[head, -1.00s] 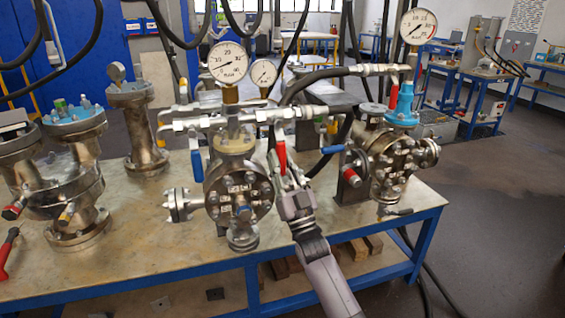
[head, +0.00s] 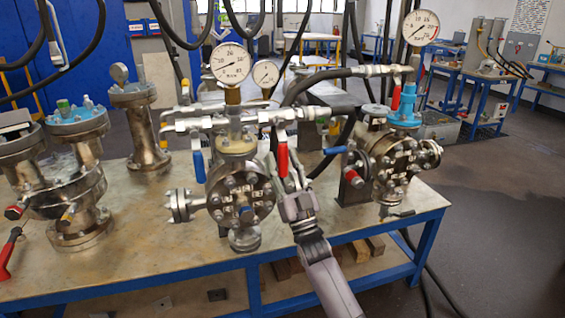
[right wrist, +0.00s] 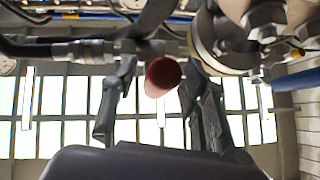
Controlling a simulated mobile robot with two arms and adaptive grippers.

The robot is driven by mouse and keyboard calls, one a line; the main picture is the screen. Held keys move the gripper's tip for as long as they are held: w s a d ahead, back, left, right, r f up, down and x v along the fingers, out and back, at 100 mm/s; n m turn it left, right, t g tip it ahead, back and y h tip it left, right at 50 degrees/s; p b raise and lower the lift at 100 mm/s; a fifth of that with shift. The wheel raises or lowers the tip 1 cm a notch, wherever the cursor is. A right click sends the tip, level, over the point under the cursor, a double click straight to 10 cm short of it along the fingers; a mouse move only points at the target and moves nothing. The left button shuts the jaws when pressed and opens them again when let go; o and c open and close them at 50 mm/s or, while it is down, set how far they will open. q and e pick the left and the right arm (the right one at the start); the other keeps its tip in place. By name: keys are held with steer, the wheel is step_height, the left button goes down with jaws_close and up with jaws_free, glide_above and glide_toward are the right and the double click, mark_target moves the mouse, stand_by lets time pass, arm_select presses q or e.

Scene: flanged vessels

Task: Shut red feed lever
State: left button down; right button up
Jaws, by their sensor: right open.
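The red feed lever (head: 282,158) hangs down from the horizontal pipe fittings, just right of the front flanged vessel (head: 240,200). My right gripper (head: 292,183) comes up from below and is at the lever's lower end. In the right wrist view, the red lever (right wrist: 163,77) shows end-on between the two spread fingers of my right gripper (right wrist: 156,92), with gaps on both sides. The gripper is open and holds nothing. Contact with the lever cannot be made out. My left gripper is not in view.
Blue levers hang left (head: 198,165) and right (head: 336,150) of the red one. A second vessel (head: 395,160) with a blue top stands to the right. A black hose (head: 320,78) arches above. Another red-handled tool (head: 8,255) lies at the bench's left edge.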

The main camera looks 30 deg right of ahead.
steer(key=v, duration=1.2)
